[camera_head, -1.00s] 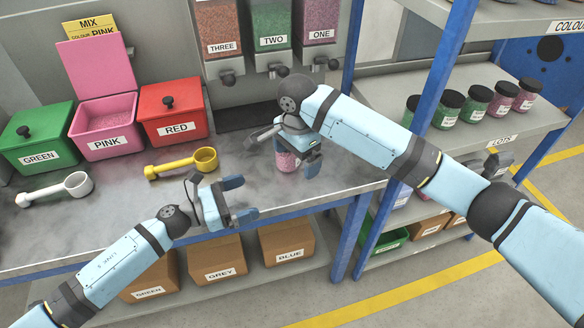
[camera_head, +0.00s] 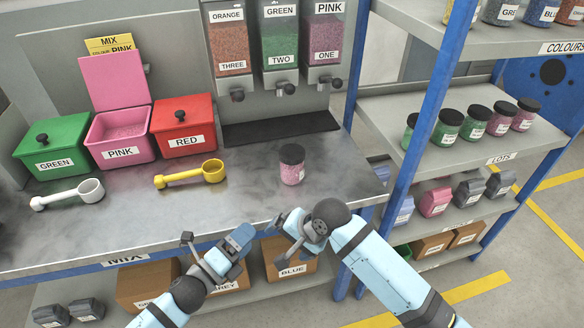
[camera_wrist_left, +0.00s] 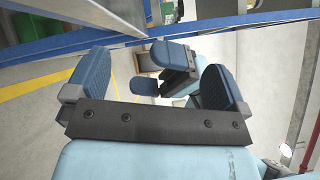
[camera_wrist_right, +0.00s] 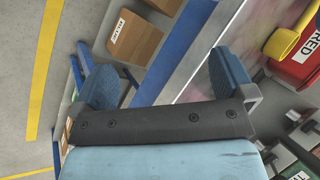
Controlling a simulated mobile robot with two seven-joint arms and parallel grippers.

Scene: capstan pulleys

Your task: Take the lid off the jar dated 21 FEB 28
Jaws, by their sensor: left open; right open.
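A jar with pink contents and a black lid (camera_head: 291,164) stands upright on the grey counter; its label is too small to read. Several similar jars with black lids (camera_head: 478,122) stand on the shelf marked LOTS; their dates cannot be read. My left gripper (camera_head: 226,256) is open and empty at the counter's front edge; its fingers also show in the left wrist view (camera_wrist_left: 155,85). My right gripper (camera_head: 285,224) is open and empty just right of it, in front of the jar and apart from it; its spread fingers show in the right wrist view (camera_wrist_right: 165,82).
Green (camera_head: 52,150), pink (camera_head: 122,140) and red (camera_head: 184,128) bins stand at the counter's left. A white scoop (camera_head: 68,194) and a yellow scoop (camera_head: 190,174) lie before them. Dispensers (camera_head: 281,45) hang behind. A blue post (camera_head: 430,90) separates counter and shelves. Counter around the jar is clear.

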